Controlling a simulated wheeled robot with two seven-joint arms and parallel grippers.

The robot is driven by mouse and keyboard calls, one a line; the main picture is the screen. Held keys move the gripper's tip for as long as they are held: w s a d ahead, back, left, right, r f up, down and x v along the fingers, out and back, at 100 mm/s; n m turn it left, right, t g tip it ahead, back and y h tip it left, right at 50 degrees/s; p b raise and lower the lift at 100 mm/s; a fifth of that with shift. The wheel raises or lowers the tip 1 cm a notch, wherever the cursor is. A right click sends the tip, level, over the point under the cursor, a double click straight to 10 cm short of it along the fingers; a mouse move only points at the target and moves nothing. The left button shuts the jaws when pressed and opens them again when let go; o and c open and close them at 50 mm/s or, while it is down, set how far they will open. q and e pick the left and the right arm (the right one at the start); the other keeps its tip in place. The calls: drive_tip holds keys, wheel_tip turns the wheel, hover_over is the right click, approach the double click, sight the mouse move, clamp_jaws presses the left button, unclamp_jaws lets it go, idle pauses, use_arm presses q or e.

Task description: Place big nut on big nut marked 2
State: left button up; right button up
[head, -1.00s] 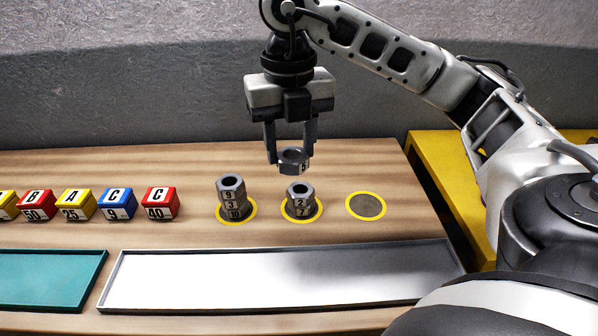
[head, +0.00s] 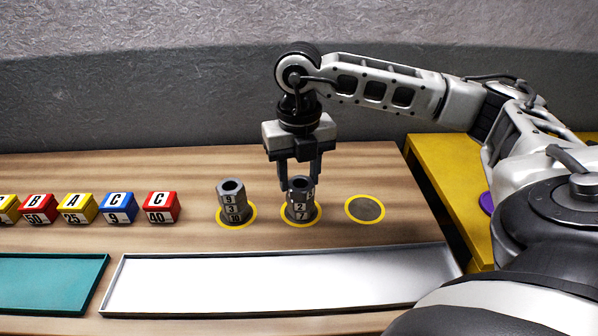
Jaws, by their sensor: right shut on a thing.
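My right gripper (head: 299,189) is shut on a big grey nut (head: 300,184). It holds this nut right above or on the nut marked 2 (head: 300,207); I cannot tell whether they touch. The nut marked 2 sits on a nut marked 7 (head: 302,216), inside the middle yellow ring (head: 317,218). The fingers partly cover the held nut, and its number is hidden. To the left, another stack of nuts (head: 232,200) marked 9, 3 and 10 stands in its own yellow ring. My left gripper is not in view.
An empty yellow-ringed disc (head: 365,209) lies right of the middle stack. A white tray (head: 280,282) and a teal tray (head: 45,283) lie in front. Several lettered blocks, such as a red one (head: 161,207), stand at the left. A yellow surface (head: 440,175) is at the right.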

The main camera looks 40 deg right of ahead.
sight(299, 180)
drive_tip(key=o, duration=1.1)
drive_tip(key=shift+f, duration=0.15)
wheel_tip(299, 180, up, 12)
drive_tip(key=shift+r+p, duration=0.2)
drive_tip(key=shift+p, duration=0.25)
